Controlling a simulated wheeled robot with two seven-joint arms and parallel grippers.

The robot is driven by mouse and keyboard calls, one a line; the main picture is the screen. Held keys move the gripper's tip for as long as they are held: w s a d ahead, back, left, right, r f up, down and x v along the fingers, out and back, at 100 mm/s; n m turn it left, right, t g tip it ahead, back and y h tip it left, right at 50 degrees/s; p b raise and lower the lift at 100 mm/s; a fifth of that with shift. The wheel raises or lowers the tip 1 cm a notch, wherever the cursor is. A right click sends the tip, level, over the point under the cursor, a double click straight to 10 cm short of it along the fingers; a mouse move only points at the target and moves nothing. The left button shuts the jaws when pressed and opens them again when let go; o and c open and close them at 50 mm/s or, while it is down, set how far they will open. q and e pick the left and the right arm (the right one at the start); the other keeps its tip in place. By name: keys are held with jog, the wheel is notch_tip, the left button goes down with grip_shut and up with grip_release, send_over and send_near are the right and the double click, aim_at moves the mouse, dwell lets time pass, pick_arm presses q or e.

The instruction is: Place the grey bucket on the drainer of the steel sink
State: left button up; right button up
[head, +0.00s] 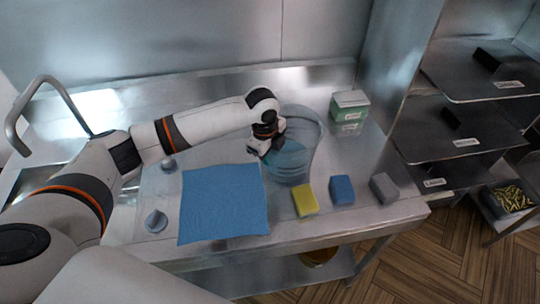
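A see-through grey-blue bucket (304,130) stands on the steel worktop, right of centre, with something bluish showing low in it. My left gripper (264,147) is at the bucket's left side, its fingers pointing down by the wall. I cannot tell whether the fingers touch the bucket or how far apart they are. The steel sink (32,180) is at the far left, under a curved tap (50,88), and is largely hidden by my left arm. I cannot make out the drainer's edges. My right gripper is out of view.
A blue cloth (223,203) lies flat in front. Yellow (305,200), blue (342,190) and grey (384,188) sponges lie near the front edge. A green-white box (350,107) stands right of the bucket. Grey knobs (156,221) sit left of the cloth. Steel shelves (465,130) stand right.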

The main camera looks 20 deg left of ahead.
pick_arm(q)
notch_tip(320, 180, up, 11)
jog(key=s+b, duration=0.1)
jog(key=b, duration=0.1)
jog(key=shift+s+a, duration=0.15)
jog(key=shift+s, duration=0.2)
jog(key=shift+f, duration=0.1)
